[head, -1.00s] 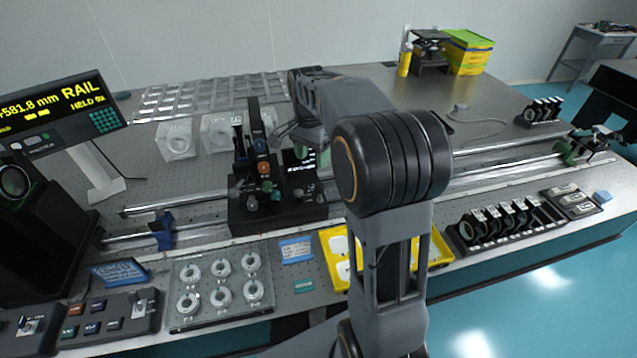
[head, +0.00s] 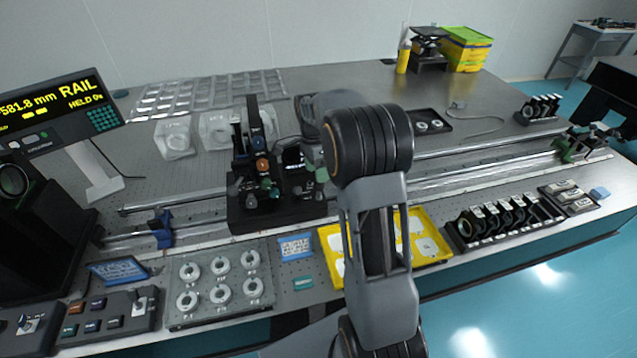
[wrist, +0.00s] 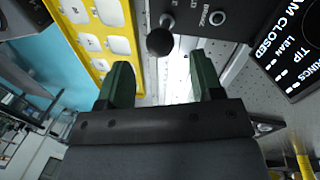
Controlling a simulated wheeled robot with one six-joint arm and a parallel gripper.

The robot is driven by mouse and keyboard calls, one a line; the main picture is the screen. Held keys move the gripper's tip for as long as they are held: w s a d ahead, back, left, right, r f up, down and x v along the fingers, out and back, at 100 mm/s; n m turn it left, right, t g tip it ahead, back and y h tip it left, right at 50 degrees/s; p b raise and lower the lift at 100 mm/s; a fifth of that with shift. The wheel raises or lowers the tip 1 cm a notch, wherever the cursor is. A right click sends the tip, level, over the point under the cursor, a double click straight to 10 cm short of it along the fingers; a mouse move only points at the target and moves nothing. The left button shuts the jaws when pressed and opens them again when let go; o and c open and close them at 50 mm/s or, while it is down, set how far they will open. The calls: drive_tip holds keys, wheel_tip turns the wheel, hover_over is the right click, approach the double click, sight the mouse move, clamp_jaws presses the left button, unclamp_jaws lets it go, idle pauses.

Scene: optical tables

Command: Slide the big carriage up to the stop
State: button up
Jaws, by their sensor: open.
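The big carriage (head: 278,212), a black block with posts and knobs on top, sits on the long rail (head: 190,200) left of centre in the head view. A blue stop-like clamp (head: 162,228) is on the rail to its left, with a gap between them. A green clamp (head: 566,150) is far to the right. In the wrist view my gripper (wrist: 160,82) is open, with green fingertips apart. A black ball knob (wrist: 160,42) lies ahead between them, beside a panel lettered BRAKE (wrist: 205,17). In the head view my arm hides much of the gripper.
A display (head: 55,110) at left reads 581.8 mm, RAIL and HELD. A yellow tray (head: 432,262), a plate of white rings (head: 220,312) and a black rack of optics (head: 505,222) line the front edge. Clear boxes (head: 175,138) stand behind the rail.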

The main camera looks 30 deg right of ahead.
drive_tip(key=shift+s+f, duration=0.25)
drive_tip(key=shift+f, duration=0.95)
drive_tip(key=shift+s+f, duration=0.2)
drive_tip(key=shift+f, duration=0.95)
clamp_jaws()
